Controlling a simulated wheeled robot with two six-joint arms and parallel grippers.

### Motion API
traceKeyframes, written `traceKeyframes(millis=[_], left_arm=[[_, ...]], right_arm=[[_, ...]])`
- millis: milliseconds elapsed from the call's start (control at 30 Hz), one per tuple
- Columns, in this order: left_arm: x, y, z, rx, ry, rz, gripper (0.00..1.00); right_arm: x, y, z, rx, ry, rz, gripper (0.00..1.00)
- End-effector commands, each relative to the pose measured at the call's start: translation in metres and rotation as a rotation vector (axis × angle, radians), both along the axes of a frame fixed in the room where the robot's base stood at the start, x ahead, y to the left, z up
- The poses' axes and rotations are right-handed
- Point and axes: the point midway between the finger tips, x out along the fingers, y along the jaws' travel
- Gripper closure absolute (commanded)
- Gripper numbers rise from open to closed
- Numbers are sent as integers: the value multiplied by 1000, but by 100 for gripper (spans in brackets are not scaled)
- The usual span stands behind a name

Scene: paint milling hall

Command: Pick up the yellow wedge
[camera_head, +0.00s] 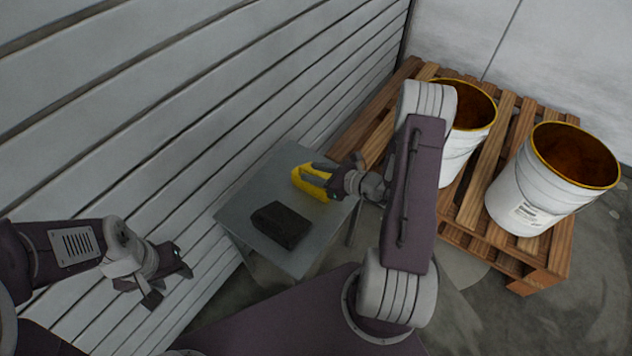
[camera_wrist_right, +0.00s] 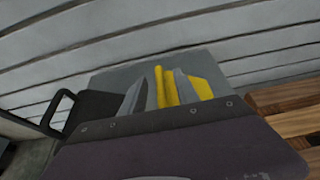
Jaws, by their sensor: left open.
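The yellow wedge (camera_head: 301,179) lies on a small grey metal table (camera_head: 245,203), near its far right edge. My right gripper (camera_head: 313,174) is at the wedge, its fingers reaching over it from the right and covering part of it. In the right wrist view the wedge (camera_wrist_right: 207,82) shows between and to the right of the fingers (camera_wrist_right: 160,92). The fingers stand apart, but I cannot tell whether both press on it. My left gripper (camera_head: 168,281) is open and empty, left of the table and away from the wedge.
A white slatted wall (camera_head: 170,110) runs close behind the table. At the right, a wooden pallet (camera_head: 470,212) carries two white buckets (camera_head: 525,200) with yellow rims.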

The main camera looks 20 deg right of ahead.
Motion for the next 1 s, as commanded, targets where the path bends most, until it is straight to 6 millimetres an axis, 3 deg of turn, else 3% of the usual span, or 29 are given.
traceKeyframes(millis=[100, 200, 467, 600, 633, 1000], left_arm=[[0, 0, -13, 0, 0, 0, 53], [0, 0, -15, 0, 0, 0, 53], [0, 0, -15, 0, 0, 0, 53], [0, 0, -15, 0, 0, 0, 53], [0, 0, -15, 0, 0, 0, 53], [0, 0, -15, 0, 0, 0, 53]], right_arm=[[17, 12, -16, 0, 0, 7, 63], [29, 18, -19, -2, -1, 6, 63], [34, 20, -19, 0, 0, 1, 63], [34, 20, -19, 1, 0, 2, 96], [34, 20, -19, 0, 0, 1, 100], [34, 20, -19, 0, 1, 1, 100]])
